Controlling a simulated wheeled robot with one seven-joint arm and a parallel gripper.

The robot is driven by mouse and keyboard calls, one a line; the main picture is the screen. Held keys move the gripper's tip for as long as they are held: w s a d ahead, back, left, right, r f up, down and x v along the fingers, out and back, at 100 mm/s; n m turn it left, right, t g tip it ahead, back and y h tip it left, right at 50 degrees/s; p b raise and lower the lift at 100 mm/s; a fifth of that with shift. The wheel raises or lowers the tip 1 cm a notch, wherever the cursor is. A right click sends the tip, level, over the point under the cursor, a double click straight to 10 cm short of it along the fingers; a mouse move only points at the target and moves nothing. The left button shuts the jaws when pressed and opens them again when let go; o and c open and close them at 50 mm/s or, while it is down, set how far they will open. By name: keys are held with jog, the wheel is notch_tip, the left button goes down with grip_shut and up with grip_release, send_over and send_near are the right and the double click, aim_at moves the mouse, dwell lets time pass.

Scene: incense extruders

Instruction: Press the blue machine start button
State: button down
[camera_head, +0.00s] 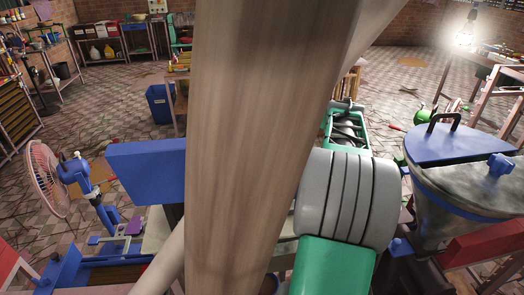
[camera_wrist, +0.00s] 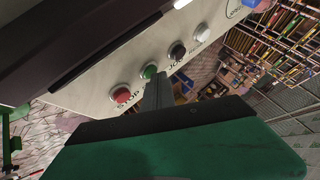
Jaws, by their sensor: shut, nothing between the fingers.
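In the wrist view a pale control panel (camera_wrist: 97,83) runs diagonally with a row of round buttons. A red button (camera_wrist: 121,94) is lettered STOP. Beside it are a green button (camera_wrist: 150,72), a black button (camera_wrist: 177,50) and a white button (camera_wrist: 200,31). My gripper (camera_wrist: 153,84) is shut and empty, its narrow grey tip right at the green button, overlapping its lower edge. I cannot tell whether they touch. The green button's label is hidden. In the head view a blue box-shaped part (camera_head: 145,160) stands at left; the buttons and gripper are not visible there.
A wide wood-textured column blocks the middle of the head view. A pink-bladed fan (camera_head: 47,180) stands at left and a blue-lidded hopper (camera_head: 460,165) at right. A blue bin (camera_head: 159,104) stands behind on open tiled floor. A dark overhang (camera_wrist: 70,45) borders the panel.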

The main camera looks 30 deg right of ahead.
aim_at(264, 153)
jog(key=shift+r+p, duration=0.85)
jog(key=shift+r, duration=0.05)
notch_tip(264, 153, up, 5)
jog(key=p, duration=0.4)
dwell(0.5)
